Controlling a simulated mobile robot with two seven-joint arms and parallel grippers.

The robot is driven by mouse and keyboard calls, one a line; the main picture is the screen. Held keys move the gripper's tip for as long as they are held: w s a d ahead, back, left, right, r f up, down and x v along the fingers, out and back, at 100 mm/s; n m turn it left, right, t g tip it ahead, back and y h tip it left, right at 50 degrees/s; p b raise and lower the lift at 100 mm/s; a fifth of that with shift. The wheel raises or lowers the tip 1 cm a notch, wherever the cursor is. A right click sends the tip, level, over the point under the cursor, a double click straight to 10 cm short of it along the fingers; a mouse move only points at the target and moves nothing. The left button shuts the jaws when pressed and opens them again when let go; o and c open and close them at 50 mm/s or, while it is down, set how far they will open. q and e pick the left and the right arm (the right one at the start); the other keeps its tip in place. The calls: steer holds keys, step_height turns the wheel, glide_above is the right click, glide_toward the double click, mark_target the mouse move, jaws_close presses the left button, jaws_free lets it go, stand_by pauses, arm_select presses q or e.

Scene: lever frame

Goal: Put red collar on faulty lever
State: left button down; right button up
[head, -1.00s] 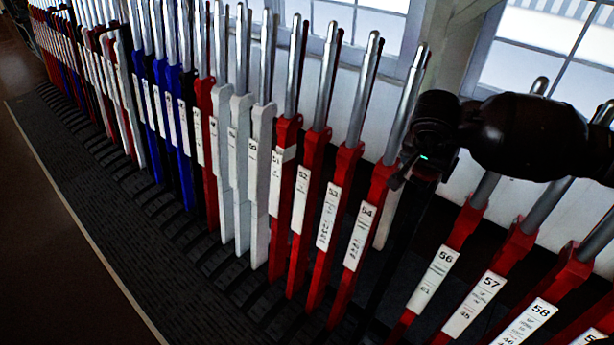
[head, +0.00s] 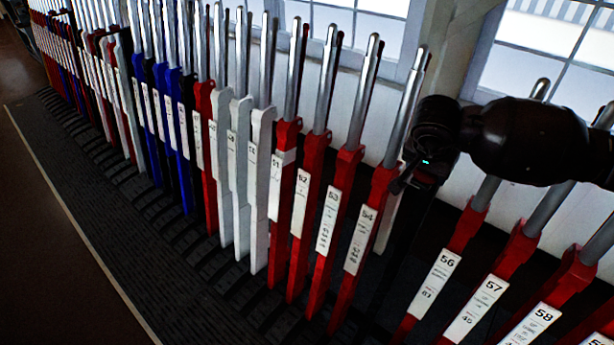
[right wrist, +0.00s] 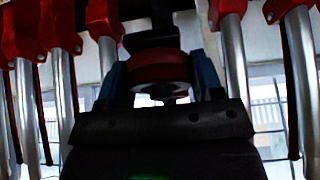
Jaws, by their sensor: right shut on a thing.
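My right gripper (head: 404,181) is between levers 54 (head: 362,240) and 56 (head: 434,283), at the height where red shafts meet steel handles. In the right wrist view its two fingers (right wrist: 160,80) are shut on the red collar (right wrist: 160,66). A black lever (right wrist: 155,33) stands directly behind the collar, and a bit of bright metal shows below it. The collar looks to be in line with this lever; I cannot tell whether it is around the handle. In the head view the gripper hides the collar and the black lever's upper part. My left gripper is out of view.
A long row of red, white, blue and black levers runs to the far left. Red levers 57 (head: 477,310) and 58 (head: 530,328) stand at the near right. Neighbouring steel handles are close on both sides of the gripper. Windows are behind.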

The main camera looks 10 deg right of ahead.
steer(key=shift+r, duration=0.5)
steer(key=shift+r+p, duration=0.75)
steer(key=shift+r, duration=0.35)
steer(key=shift+r+p, duration=1.05)
steer(key=shift+r, duration=1.65)
